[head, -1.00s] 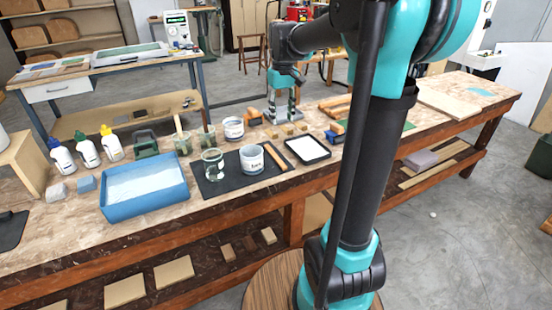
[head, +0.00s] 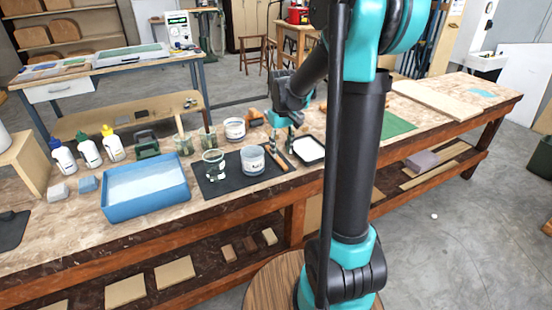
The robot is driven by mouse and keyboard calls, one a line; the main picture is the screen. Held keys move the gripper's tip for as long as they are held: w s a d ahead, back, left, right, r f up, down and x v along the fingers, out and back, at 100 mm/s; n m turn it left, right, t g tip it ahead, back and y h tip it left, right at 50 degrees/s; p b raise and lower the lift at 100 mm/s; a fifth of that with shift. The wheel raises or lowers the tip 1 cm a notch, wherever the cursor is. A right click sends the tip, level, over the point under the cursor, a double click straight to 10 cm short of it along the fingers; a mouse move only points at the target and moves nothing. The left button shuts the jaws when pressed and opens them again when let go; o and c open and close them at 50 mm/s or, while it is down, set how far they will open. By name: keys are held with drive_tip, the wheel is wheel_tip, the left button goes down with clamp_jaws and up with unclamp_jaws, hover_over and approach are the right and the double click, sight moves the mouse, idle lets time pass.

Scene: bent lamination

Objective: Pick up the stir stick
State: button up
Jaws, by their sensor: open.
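A tan wooden stick (head: 279,162), which looks like the stir stick, lies on the right part of a black mat (head: 216,194). It lies just right of a white labelled tub (head: 251,160). My gripper (head: 283,146) points down with its fingers apart. It appears over the far end of the stick, between the tub and a black tray with a white surface (head: 309,150). The fingers partly cover the view there. I cannot tell the exact height of the fingertips above the stick or whether they touch it.
A glass beaker (head: 214,164) stands on the mat left of the tub. A blue tray (head: 144,192) is further left, with glue bottles (head: 87,148) behind it. Another tub (head: 234,129) and jars with upright brushes (head: 183,142) stand behind the mat. My arm hides part of the bench.

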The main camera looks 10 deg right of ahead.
sight(281, 162)
drive_tip(key=shift+a+f, duration=0.15)
drive_tip(key=shift+f, duration=1.8)
drive_tip(key=shift+c, duration=0.4)
clamp_jaws()
